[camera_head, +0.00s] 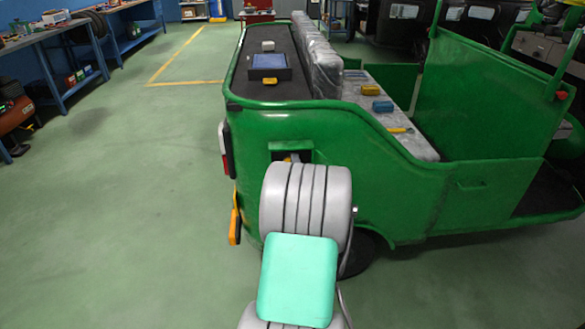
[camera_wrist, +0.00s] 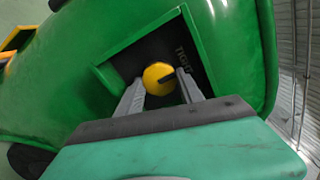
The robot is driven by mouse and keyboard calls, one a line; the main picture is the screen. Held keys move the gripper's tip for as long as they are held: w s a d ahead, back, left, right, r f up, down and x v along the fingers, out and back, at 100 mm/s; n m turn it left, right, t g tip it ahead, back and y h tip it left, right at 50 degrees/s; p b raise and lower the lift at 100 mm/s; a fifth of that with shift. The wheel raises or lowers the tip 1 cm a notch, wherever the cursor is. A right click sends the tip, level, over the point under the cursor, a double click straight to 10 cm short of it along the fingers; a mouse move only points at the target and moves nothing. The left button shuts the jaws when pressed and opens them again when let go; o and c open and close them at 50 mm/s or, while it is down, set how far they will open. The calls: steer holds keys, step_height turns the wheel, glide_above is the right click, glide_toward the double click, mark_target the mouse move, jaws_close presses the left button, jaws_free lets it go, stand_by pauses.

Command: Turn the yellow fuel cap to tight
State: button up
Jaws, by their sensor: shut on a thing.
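The yellow fuel cap (camera_wrist: 156,74) sits in a square, dark recess (camera_wrist: 121,62) in the rickshaw's green side. A dark notch on the cap points to the right in the wrist view. Partly readable lettering that starts "TIG" (camera_wrist: 182,61) stands on the recess wall to the right of the cap. My gripper (camera_wrist: 160,82) reaches into the recess, with one grey finger on each side of the cap, and is shut on it. In the head view my arm hides most of the recess (camera_head: 290,147), and only a little yellow shows there.
The green rickshaw (camera_head: 390,180) fills the middle and right. A blue tray (camera_head: 268,68) and a white block (camera_head: 267,45) lie on its rear deck. Small yellow and blue items lie on its grey seat. Blue workbenches (camera_head: 60,55) line the left; the floor between is clear.

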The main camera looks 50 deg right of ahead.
steer(key=o, duration=1.4)
steer(key=v, duration=0.8)
steer(key=shift+b, duration=0.35)
